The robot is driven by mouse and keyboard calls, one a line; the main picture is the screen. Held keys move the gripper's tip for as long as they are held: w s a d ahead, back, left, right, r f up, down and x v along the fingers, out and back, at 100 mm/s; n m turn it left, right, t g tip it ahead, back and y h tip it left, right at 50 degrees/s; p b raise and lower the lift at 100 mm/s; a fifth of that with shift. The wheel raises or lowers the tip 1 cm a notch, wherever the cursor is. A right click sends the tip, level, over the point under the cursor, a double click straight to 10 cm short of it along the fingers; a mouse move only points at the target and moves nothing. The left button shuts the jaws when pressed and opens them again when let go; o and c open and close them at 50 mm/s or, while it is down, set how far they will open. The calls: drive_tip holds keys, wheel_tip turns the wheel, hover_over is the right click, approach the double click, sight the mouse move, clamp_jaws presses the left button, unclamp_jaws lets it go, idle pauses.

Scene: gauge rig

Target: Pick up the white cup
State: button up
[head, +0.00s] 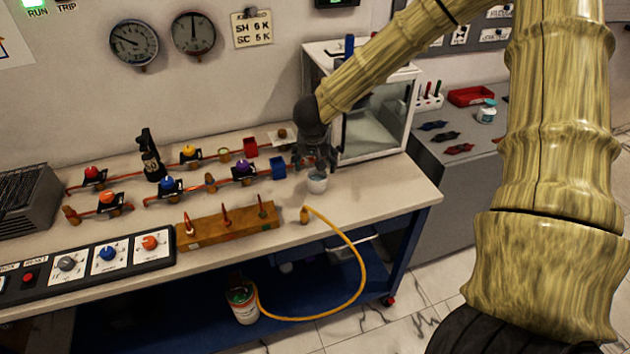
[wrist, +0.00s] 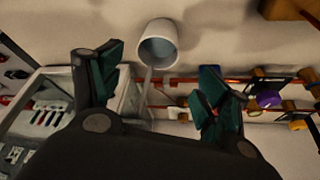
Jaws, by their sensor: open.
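The white cup (head: 316,183) stands upright on the workbench, near its front right part, in the head view. In the wrist view the cup (wrist: 158,44) shows at the top, with its open mouth and a bluish-grey inside. My gripper (head: 318,163) is just above and behind the cup in the head view. In the wrist view the two fingers of my gripper (wrist: 162,80) are spread wide and nothing is between them. The cup lies ahead of the gap between the fingers. Whether a finger touches the cup cannot be told.
A blue block (head: 278,167) and a pipe rig with coloured valves stand left of the cup. A glass-sided case (head: 372,125) stands close behind it on the right. A wooden block with spikes (head: 228,226) and a yellow hose (head: 352,250) are in front. Bare bench (head: 385,190) lies right of the cup.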

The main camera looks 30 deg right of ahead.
sight(317, 176)
drive_tip(key=x, duration=0.4)
drive_tip(key=shift+w, duration=0.15)
drive_tip(key=shift+w+d+f+p, duration=0.1)
drive_tip(key=shift+d+f+p, duration=0.1)
drive_tip(key=shift+f, duration=0.35)
drive_tip(key=shift+s+d+f+p, duration=0.1)
drive_tip(key=shift+d+f+p, duration=0.1)
drive_tip(key=shift+f, duration=0.4)
drive_tip(key=shift+w+d+f+p, duration=0.1)
drive_tip(key=shift+d+f+p, duration=0.1)
drive_tip(key=shift+f, duration=0.35)
drive_tip(key=shift+x, duration=0.85)
drive_tip(key=shift+a, duration=0.15)
drive_tip(key=shift+c, duration=0.4)
drive_tip(key=c, duration=1.1)
drive_tip(key=shift+r+p, duration=0.1)
drive_tip(key=shift+p, duration=0.2)
